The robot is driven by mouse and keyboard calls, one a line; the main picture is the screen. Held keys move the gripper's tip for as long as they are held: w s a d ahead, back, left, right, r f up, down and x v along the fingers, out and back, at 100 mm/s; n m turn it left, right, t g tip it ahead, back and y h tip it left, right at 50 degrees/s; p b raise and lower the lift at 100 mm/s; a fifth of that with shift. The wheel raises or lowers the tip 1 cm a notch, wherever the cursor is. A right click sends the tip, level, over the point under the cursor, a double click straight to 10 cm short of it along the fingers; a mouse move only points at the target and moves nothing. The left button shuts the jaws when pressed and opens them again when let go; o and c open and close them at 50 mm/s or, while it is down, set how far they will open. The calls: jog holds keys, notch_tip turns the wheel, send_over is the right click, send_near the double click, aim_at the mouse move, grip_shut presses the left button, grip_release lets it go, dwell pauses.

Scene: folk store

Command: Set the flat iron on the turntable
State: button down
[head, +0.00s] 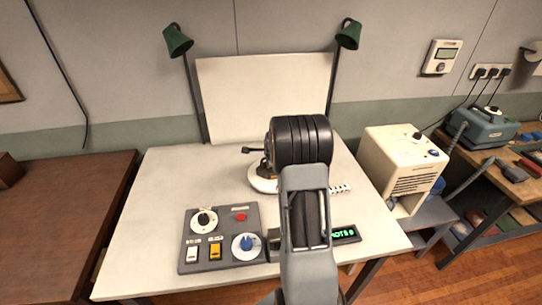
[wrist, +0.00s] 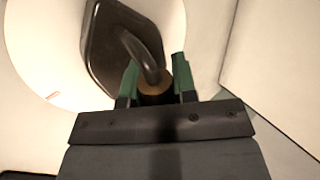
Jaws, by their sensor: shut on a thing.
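The flat iron (wrist: 105,50) is dark, with a curved handle, in the wrist view. My gripper (wrist: 156,78) has green fingers shut on its handle near the brown, round end. The iron lies over the white round turntable (wrist: 45,40), inside its rim as seen from above. I cannot tell whether its base touches the disc. In the head view the turntable (head: 257,183) shows as a white edge left of my arm. My arm hides most of the turntable, the iron and the fingers there.
A grey control panel (head: 219,237) with knobs and switches sits at the table's front. A green-lit display (head: 345,234) is right of my arm. Two green lamps (head: 177,41) (head: 348,35) flank a white backdrop (head: 262,95). A cream heater-like box (head: 402,165) stands to the right. The table's left side is clear.

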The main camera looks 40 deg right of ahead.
jog(key=shift+w+r, duration=0.1)
jog(key=shift+r, duration=0.05)
jog(key=c, duration=1.3)
grip_release()
jog(key=shift+f, duration=0.2)
jog(key=shift+c, duration=0.2)
jog(key=o, duration=0.4)
jog(key=shift+r, duration=0.1)
jog(key=b+v, duration=0.1)
jog(key=v, duration=1)
jog(key=s+a+r+n+y, duration=0.1)
jog(key=s+a+r+n, duration=0.1)
jog(key=s+a+n, duration=0.4)
jog(key=s+a+r+n+y, duration=0.1)
jog(key=a+r+n, duration=0.25)
jog(key=a, duration=0.45)
jog(key=s+a+n, duration=0.3)
jog(key=s+n, duration=0.1)
jog(key=s+a+f+n+g, duration=0.1)
jog(key=s+a+n, duration=0.2)
jog(key=s+n, duration=0.1)
jog(key=s+a+n+g+y, duration=0.1)
jog(key=s+a+n, duration=0.3)
jog(key=n, duration=0.2)
jog(key=shift+s+f, duration=0.3)
jog(key=shift+s, duration=0.05)
